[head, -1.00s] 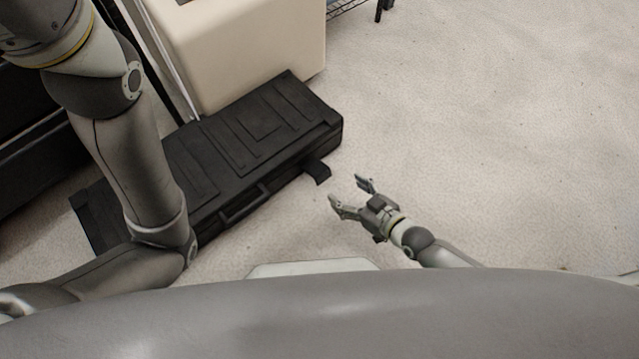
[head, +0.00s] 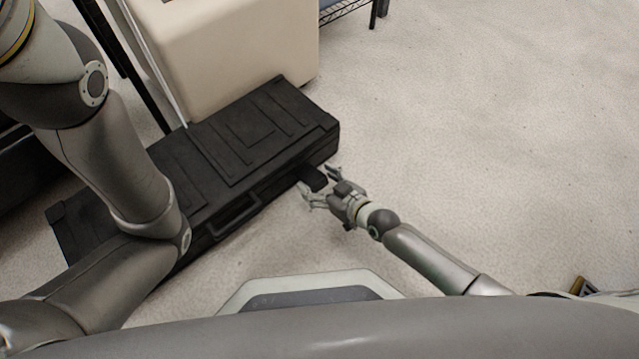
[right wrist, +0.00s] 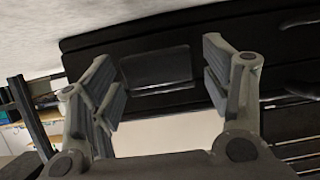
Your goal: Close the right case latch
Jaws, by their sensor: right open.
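A black case (head: 225,140) lies closed on the floor in the head view, its handle (head: 235,214) on the front side. The right case latch (head: 314,178) is a dark flap that sticks out from the front near the right end. My right gripper (head: 319,180) is open at the latch, one finger on each side of it. In the right wrist view the latch (right wrist: 158,69) shows as a dark flap between the two spread fingers (right wrist: 157,55). I cannot tell whether the fingers touch it. My left gripper is out of view; my left arm covers the case's left part.
A beige block-shaped thing (head: 225,50) stands right behind the case. A wire shelf (head: 343,9) is at the top edge. The pale floor (head: 480,130) to the right is clear.

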